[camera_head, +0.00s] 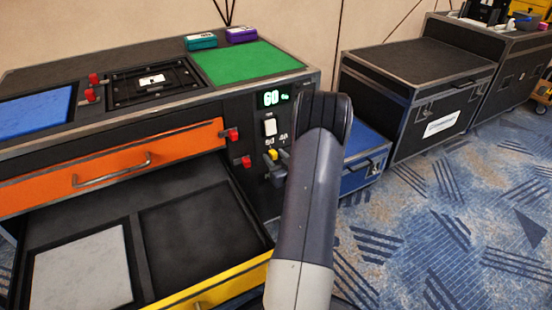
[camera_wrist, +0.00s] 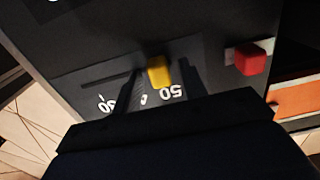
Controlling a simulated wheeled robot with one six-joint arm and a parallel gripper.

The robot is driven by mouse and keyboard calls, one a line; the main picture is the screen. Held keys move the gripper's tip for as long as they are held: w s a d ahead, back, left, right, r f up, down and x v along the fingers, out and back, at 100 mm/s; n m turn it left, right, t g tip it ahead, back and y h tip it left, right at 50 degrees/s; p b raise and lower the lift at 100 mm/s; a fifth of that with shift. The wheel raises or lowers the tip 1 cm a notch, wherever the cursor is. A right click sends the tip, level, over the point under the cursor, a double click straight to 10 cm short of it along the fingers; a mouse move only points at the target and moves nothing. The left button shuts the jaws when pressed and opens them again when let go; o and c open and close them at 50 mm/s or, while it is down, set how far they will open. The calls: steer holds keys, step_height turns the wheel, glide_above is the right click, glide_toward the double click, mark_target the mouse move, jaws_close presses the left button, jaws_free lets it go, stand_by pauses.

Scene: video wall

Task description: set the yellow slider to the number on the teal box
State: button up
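The teal box (camera_head: 201,41) sits at the back of the console top; the number on its white label is too small to read. The yellow slider (camera_head: 272,155) is on the console's dark front panel, and its knob also shows in the wrist view (camera_wrist: 158,70). Beside its track are upside-down numbers, including a 50 just below the knob. A green display (camera_head: 271,98) above reads 60 %. My gripper (camera_wrist: 163,72) is at the panel, with dark fingers on both sides of the knob and apparent gaps. In the head view my arm hides most of it.
A red knob (camera_wrist: 248,58) is close to the right of the slider in the wrist view. A white switch (camera_head: 270,127) is above the slider. A purple box (camera_head: 242,36) stands beside the teal one. An open yellow-fronted drawer (camera_head: 215,287) juts out at lower left.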

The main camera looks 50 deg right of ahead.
mark_target(284, 147)
jaws_close()
stand_by(0.3)
steer(key=d, duration=0.1)
steer(key=s+d, duration=0.1)
steer(key=d, duration=0.2)
steer(key=shift+s+d, duration=0.25)
steer(key=shift+d, duration=0.15)
steer(key=shift+o, duration=0.3)
jaws_free()
